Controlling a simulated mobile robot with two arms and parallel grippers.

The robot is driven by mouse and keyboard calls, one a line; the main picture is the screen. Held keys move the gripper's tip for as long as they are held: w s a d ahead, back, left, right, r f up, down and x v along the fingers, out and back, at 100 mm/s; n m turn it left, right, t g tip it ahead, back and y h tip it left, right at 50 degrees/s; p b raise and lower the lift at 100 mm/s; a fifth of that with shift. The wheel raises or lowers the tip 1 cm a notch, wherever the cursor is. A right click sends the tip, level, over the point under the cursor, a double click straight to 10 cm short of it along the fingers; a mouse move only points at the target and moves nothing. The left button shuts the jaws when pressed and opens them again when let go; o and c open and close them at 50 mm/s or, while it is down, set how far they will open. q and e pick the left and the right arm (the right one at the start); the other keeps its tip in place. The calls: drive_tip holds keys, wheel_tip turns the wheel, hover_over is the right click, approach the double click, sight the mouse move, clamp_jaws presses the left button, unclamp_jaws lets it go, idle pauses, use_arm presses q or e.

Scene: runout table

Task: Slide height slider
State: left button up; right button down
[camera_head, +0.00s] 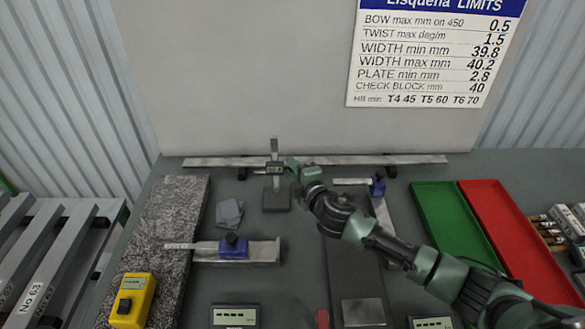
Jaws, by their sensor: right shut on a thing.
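A height gauge stands upright near the back of the table, with a grey upright column (274,148) on a dark block base (277,199). Its height slider (274,168), a dark body with a small display, sits partway up the column. My right gripper (287,167) reaches in from the right and is shut on the right side of the slider. The fingers are small in view and the wrist hides part of the area right of the gauge. My left gripper is not in view.
A long metal bar (400,159) lies behind the gauge. Green (447,225) and red (515,235) trays are at right.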

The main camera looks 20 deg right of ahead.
wheel_tip(320, 180, down, 5)
drive_tip(key=b, duration=0.3)
drive_tip(key=shift+r, duration=0.25)
drive_tip(key=c, duration=1.3)
unclamp_jaws()
drive_tip(key=shift+s, duration=0.1)
drive_tip(key=a+b+v, duration=0.1)
drive_tip(key=v, duration=0.6)
drive_tip(key=shift+s+d, duration=0.3)
drive_tip(key=shift+d, duration=0.2)
